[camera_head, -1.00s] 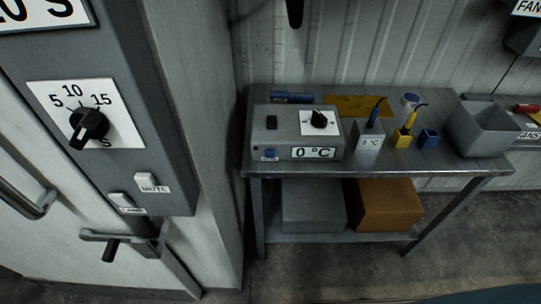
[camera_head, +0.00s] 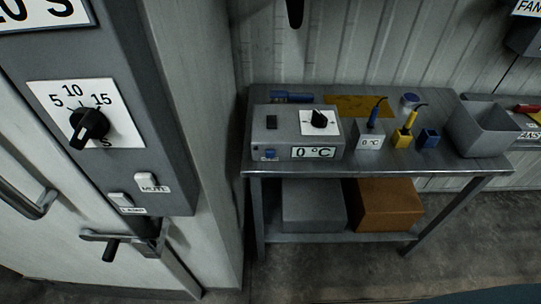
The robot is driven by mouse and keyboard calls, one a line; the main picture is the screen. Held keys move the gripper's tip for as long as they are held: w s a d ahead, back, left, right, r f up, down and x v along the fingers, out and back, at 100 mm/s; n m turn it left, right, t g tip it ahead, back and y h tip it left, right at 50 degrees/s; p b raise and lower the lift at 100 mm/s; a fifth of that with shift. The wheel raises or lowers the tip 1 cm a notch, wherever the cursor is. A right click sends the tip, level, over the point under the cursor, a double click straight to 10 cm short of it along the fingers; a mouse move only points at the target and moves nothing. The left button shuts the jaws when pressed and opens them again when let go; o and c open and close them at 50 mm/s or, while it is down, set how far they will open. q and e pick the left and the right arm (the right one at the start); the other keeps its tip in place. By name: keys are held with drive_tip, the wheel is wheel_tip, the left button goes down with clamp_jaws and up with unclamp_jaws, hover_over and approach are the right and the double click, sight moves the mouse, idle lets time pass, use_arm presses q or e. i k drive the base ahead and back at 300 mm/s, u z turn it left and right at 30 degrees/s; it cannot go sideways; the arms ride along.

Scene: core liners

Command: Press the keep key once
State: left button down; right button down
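A grey instrument box (camera_head: 282,136) stands at the left end of a metal table. Its front has a "0 °C" display (camera_head: 313,153) and a small blue key (camera_head: 269,153) with a label below it that is too small to read. Its top has a black switch (camera_head: 271,122) and a black knob (camera_head: 319,119) on a white plate. I cannot tell whether the blue key is the keep key; no readable "keep" label shows. Neither of my grippers is in view.
A grey wall panel (camera_head: 150,120) at left carries a dial (camera_head: 89,124), a MUTE key (camera_head: 146,180) and another white key. Door handles are below. The table (camera_head: 370,169) also bears a small 0 °C block (camera_head: 369,140), yellow and blue holders, and a grey bin (camera_head: 486,128).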

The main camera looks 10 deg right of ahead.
sight(269, 153)
drive_tip(key=u, duration=1.55)
drive_tip(key=k, duration=0.95)
drive_tip(key=z, duration=0.85)
drive_tip(key=i, duration=0.5)
